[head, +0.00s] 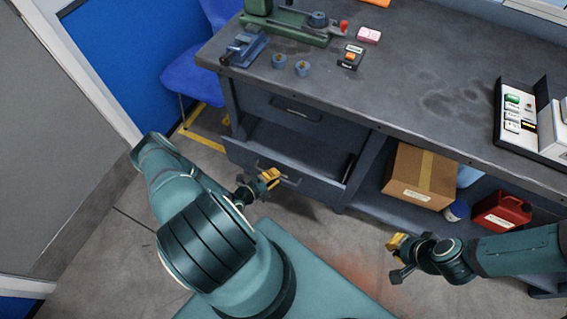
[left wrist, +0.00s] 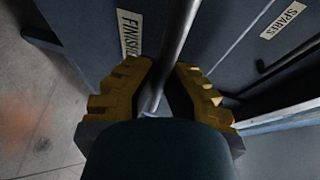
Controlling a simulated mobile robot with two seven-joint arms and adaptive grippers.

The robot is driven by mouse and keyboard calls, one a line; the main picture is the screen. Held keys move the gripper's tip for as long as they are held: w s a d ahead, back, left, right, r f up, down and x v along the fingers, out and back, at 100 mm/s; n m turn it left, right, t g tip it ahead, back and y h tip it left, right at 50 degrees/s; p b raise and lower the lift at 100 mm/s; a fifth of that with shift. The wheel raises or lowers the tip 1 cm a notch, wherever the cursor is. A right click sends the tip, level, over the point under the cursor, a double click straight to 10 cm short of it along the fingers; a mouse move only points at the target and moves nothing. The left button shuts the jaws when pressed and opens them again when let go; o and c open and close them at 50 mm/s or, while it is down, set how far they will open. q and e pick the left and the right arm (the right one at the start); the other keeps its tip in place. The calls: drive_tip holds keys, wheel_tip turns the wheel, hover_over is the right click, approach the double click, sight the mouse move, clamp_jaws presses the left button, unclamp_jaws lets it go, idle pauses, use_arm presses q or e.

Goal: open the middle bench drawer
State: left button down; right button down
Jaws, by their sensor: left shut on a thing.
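The bench (head: 440,95) has a shut upper drawer (head: 318,125). The drawer below it (head: 315,190) stands pulled out, with its inside showing from above. My left gripper (head: 268,178) is at this lower drawer's front, shut on its bar handle. In the left wrist view the handle (left wrist: 176,45) runs between the yellow fingers (left wrist: 160,92), beside a label reading roughly "FINISHED" (left wrist: 129,33).
A cardboard box (head: 422,175) and a red can (head: 500,212) sit under the bench at right. A blue chair (head: 190,78) stands at the bench's left end. A vise (head: 243,48) and small items are on the bench top. Floor in front is clear.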

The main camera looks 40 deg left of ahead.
use_arm(q)
drive_tip(key=s+d, duration=0.3)
drive_tip(key=s, duration=1.1)
drive_tip(key=shift+d, duration=0.35)
drive_tip(key=c, duration=1)
unclamp_jaws()
drive_tip(key=shift+a, duration=0.15)
drive_tip(key=v, duration=1.2)
